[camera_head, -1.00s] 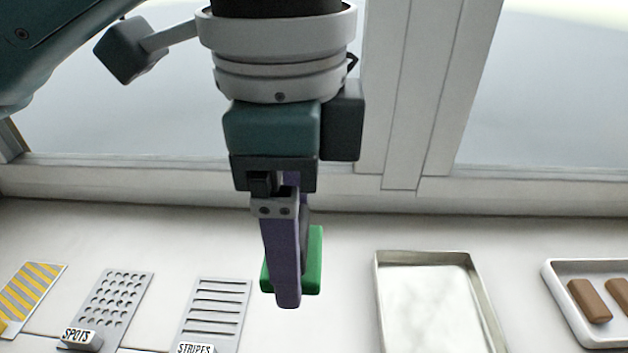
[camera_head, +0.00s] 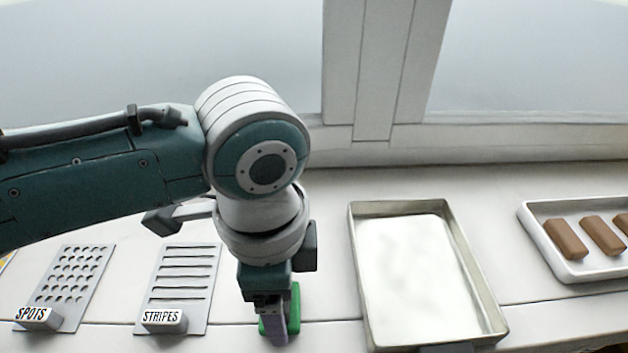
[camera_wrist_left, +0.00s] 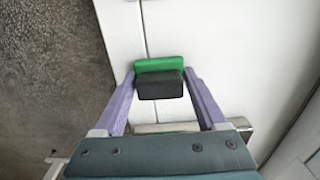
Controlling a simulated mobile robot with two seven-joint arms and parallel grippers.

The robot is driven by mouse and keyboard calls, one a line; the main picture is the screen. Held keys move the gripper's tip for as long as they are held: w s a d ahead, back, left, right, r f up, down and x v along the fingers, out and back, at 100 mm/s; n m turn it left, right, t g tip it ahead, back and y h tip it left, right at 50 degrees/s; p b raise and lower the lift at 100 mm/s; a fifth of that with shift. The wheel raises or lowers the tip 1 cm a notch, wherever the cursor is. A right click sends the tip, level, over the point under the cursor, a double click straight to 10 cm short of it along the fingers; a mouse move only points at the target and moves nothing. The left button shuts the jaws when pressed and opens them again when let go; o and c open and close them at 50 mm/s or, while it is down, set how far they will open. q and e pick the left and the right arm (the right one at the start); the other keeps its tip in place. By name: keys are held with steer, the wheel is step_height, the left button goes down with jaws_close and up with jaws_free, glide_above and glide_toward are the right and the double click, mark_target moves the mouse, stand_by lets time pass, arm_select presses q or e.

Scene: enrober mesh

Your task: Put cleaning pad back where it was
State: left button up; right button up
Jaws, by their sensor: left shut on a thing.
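The cleaning pad is a small block with a green layer and a dark layer. Its green part shows in the head view (camera_head: 294,308), right of the stripes plate, and in the wrist view (camera_wrist_left: 159,65) above the dark part. My left gripper (camera_head: 277,330) points down with its purple fingers on either side of the pad, shut on it; the wrist view also shows both fingers (camera_wrist_left: 160,88). I cannot tell whether the pad touches the counter. My right gripper is not in view.
A slotted plate (camera_head: 181,273) stands behind a STRIPES label (camera_head: 164,320); a holed plate (camera_head: 72,275) behind a SPOTS label (camera_head: 38,318). Right of the gripper is a metal tray (camera_head: 357,270), then a white tray (camera_head: 545,245) with brown bars.

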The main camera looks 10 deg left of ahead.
arm_select(q)
steer(key=o, duration=1.4)
steer(key=shift+f, duration=0.1)
step_height(320, 180, up, 12)
steer(key=p, duration=0.3)
steer(key=s+d+f+n+t+h, duration=0.2)
steer(key=s+d+n+h, duration=0.1)
steer(key=s+n, duration=0.25)
steer(key=s+a+n+t+y, duration=0.1)
steer(key=s+a+n, duration=0.5)
steer(key=a, duration=0.6)
steer(key=shift+s+a+n+t+y, duration=0.2)
steer(key=shift+s+n+t+y, duration=0.15)
steer(key=shift+n+y, duration=0.45)
steer(key=shift+r, duration=0.1)
